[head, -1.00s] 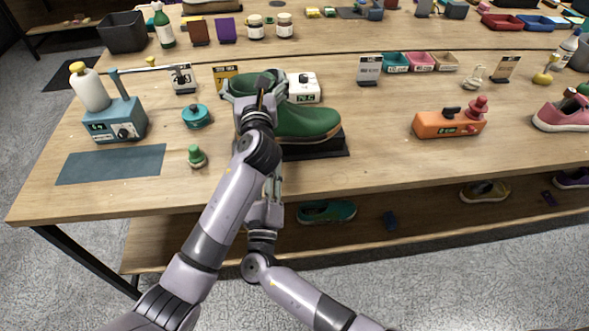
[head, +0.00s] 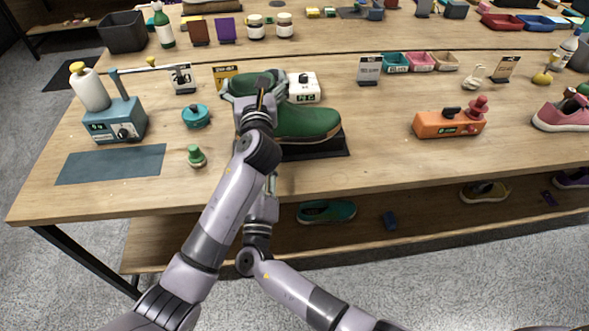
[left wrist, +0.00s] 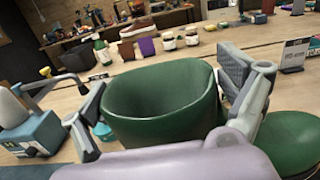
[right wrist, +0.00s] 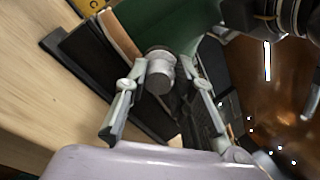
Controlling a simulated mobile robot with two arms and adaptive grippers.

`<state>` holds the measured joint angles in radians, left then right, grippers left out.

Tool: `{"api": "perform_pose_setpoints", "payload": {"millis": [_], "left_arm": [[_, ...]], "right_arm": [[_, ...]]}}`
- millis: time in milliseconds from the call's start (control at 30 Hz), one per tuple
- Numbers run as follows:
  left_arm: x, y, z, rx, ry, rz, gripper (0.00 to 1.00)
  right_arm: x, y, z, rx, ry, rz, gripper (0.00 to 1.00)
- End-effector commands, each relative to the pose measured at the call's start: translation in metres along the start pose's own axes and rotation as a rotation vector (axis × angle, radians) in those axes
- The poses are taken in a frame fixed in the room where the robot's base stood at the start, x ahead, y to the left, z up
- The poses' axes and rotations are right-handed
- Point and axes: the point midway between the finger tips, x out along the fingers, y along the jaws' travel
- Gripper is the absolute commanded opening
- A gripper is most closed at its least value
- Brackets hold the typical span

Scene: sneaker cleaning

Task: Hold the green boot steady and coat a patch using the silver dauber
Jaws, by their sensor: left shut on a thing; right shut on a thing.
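The green boot (head: 308,120) stands upright on a black stand (head: 325,147) near the table's front edge. Its wide round opening fills the middle of the left wrist view (left wrist: 160,108). My left gripper (head: 262,88) is shut on the boot's shaft, with one finger on each side in the left wrist view (left wrist: 165,100). My right gripper (right wrist: 160,88) is shut on the silver dauber (right wrist: 159,73), a short silver cylinder. The dauber's far end is up against or very close to the green boot (right wrist: 165,25); I cannot tell which. In the head view my left arm largely hides my right gripper.
A blue dispenser (head: 117,122), a teal pot (head: 196,116) and a green-knobbed item (head: 196,156) stand left of the boot. A white box (head: 303,88) is behind it. An orange device (head: 450,122) stands to the right, with bare table between. A lower shelf (head: 370,222) holds shoes.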

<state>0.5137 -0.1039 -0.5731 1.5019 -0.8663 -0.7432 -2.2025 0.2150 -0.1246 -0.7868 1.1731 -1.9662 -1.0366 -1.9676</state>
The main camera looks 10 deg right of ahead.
Motion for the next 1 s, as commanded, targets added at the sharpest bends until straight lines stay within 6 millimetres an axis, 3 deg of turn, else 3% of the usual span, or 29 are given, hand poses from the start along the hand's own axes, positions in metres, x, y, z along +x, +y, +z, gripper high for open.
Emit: {"api": "perform_pose_setpoints", "payload": {"millis": [33, 1000], "left_arm": [[0.000, 0.001, -0.008, 0.014, 0.013, 0.004, 0.48], [0.000, 0.001, -0.008, 0.014, 0.013, 0.003, 0.48]], "right_arm": [[0.001, 0.001, 0.000, 0.000, 0.000, -0.001, 0.00], [0.019, 0.007, -0.001, 0.001, 0.000, 0.000, 0.00]]}}
